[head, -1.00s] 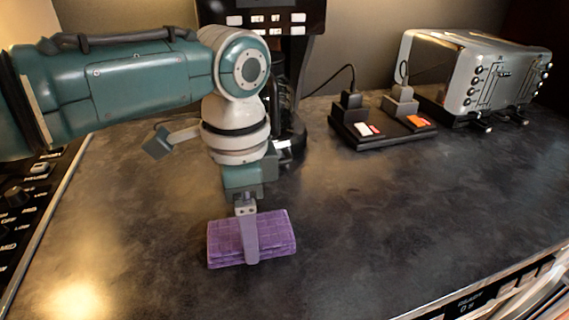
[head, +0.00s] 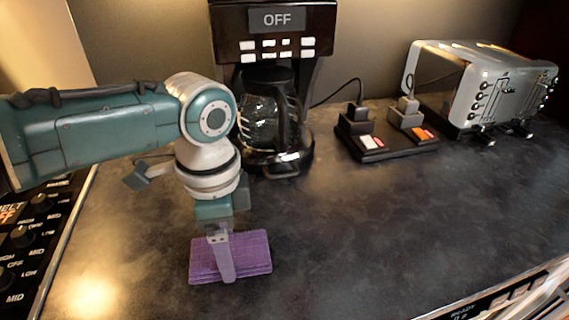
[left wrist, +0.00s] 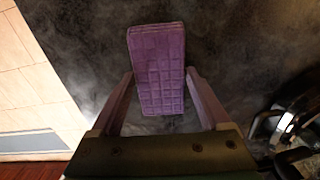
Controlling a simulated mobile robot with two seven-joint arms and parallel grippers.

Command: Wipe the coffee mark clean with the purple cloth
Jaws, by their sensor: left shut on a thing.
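The purple cloth (head: 255,252) is a folded, thick pad lying at the front left of the dark counter. My left gripper (head: 228,277) points down and is shut on the cloth, one finger showing across its near side. In the left wrist view the cloth (left wrist: 157,52) sits between the two fingers (left wrist: 160,85). The cloth looks flat on, or very close to, the counter; I cannot tell if it presses down. I cannot make out a coffee mark; it may be under the cloth or lost in the mottled surface. My right gripper is not in view.
A coffee maker (head: 275,45) reading OFF, with a glass carafe (head: 262,120), stands behind my left arm. A black power strip (head: 390,148) with plugs and a silver toaster (head: 480,90) are at back right. Control knobs (head: 22,236) line the left edge. The front right counter is clear.

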